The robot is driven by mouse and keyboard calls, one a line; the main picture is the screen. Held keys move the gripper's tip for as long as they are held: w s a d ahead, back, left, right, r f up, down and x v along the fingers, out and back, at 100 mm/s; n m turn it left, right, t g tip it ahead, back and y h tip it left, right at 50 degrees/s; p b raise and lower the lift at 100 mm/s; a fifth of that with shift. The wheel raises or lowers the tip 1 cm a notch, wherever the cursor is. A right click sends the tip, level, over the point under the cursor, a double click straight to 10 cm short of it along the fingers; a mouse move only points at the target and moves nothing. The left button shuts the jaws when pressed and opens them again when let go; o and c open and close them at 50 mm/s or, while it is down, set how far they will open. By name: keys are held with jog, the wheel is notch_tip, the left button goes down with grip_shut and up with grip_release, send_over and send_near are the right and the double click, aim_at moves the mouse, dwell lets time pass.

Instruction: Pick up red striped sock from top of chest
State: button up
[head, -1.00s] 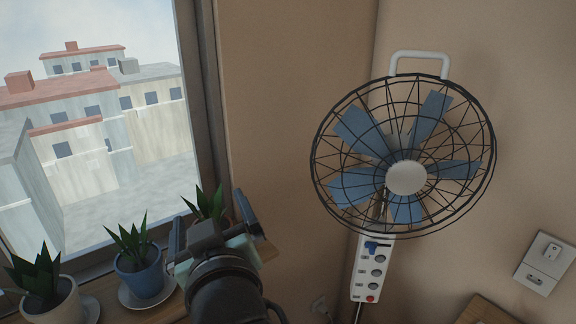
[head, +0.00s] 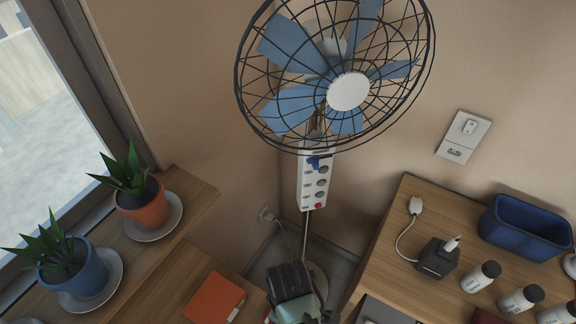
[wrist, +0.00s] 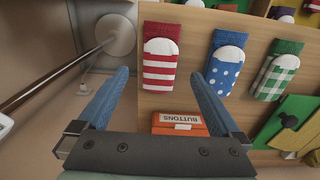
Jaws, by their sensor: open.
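The red and white striped sock (wrist: 160,58) lies folded on a wooden surface in the wrist view, at upper centre. My gripper (wrist: 160,75) is open and empty. Its two blue fingers frame the sock's lower end in that view, apart from it; the gap in depth is hard to judge. The end of my arm (head: 290,285) shows at the bottom of the head view, its fingers not clear. I cannot make out the striped sock in the head view.
A blue dotted sock (wrist: 225,63) and a green checked sock (wrist: 276,72) lie right of the striped one. An orange "BUTTONS" box (wrist: 180,124) is below it. The fan (head: 347,92) and its stand are close to my arm. Potted plants (head: 142,200) stand at left.

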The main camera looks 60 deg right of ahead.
jog(key=shift+f, duration=2.95)
jog(key=c, duration=1.3)
